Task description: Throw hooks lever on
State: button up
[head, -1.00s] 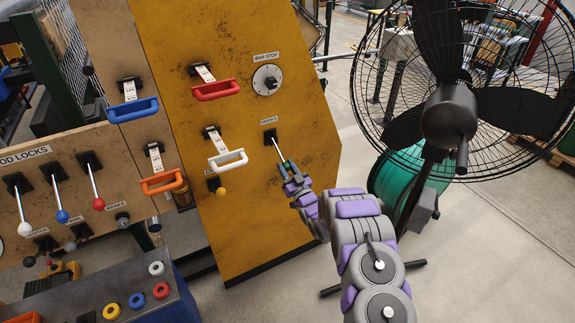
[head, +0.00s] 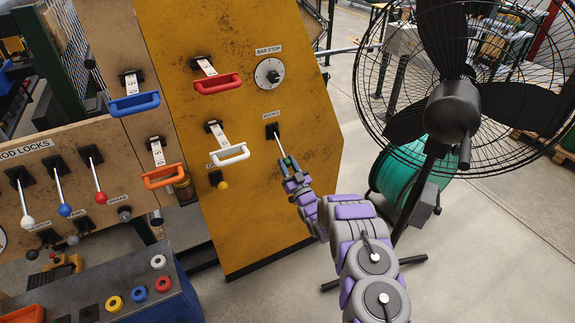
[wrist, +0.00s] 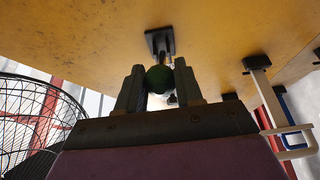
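The hooks lever (head: 279,141) sticks out of a black plate under the "HOOKS" label (head: 271,117) on the yellow panel. Its shaft slants down to the right. In the wrist view its green round knob (wrist: 159,78) sits between my two fingers, and its black base plate (wrist: 160,41) is on the panel just beyond. My gripper (head: 286,163) is at the lever's lower end.
A bar stop dial (head: 269,74) is above the lever. White (head: 234,154) and red (head: 217,84) handles and a yellow knob (head: 222,185) are to its left. A large caged fan (head: 452,110) stands close at the right. Open floor lies below the panel.

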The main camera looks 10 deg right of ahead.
jog(key=o, duration=0.4)
jog(key=shift+c, duration=0.2)
jog(key=p+v, duration=0.4)
jog(key=v, duration=1.3)
jog(key=shift+f+p, duration=0.2)
jog(key=shift+p, duration=0.2)
jog(key=shift+s+d, duration=0.1)
